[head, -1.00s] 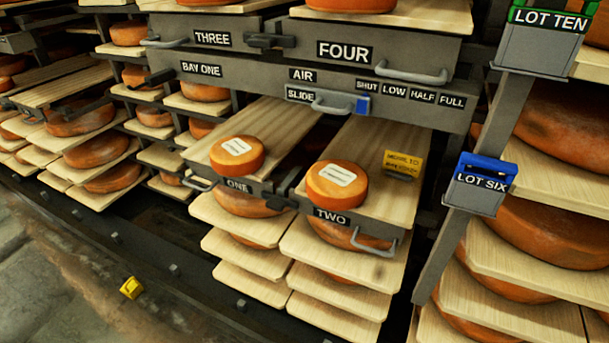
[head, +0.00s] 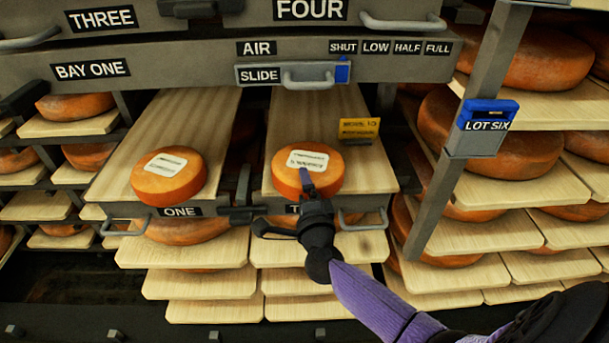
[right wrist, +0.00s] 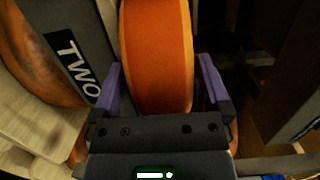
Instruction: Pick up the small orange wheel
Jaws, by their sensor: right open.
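A small orange wheel (head: 290,180) with a white label lies flat near the front of the board of drawer TWO (head: 370,177). A similar small labelled wheel (head: 168,181) lies on the board of drawer ONE (head: 205,110). My right gripper (head: 306,186) is at the front of the wheel on TWO and hides part of it. In the right wrist view the purple fingers (right wrist: 160,72) are open, one on each side of that orange wheel (right wrist: 157,50). I cannot tell if either finger touches it. My left gripper is not in view.
A yellow sign (head: 359,128) stands behind the wheel on TWO. The SLIDE handle (head: 307,80) and panel are above the boards. A post with a blue LOT SIX tag (head: 484,130) is at the right. Larger wheels fill the shelves below and around.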

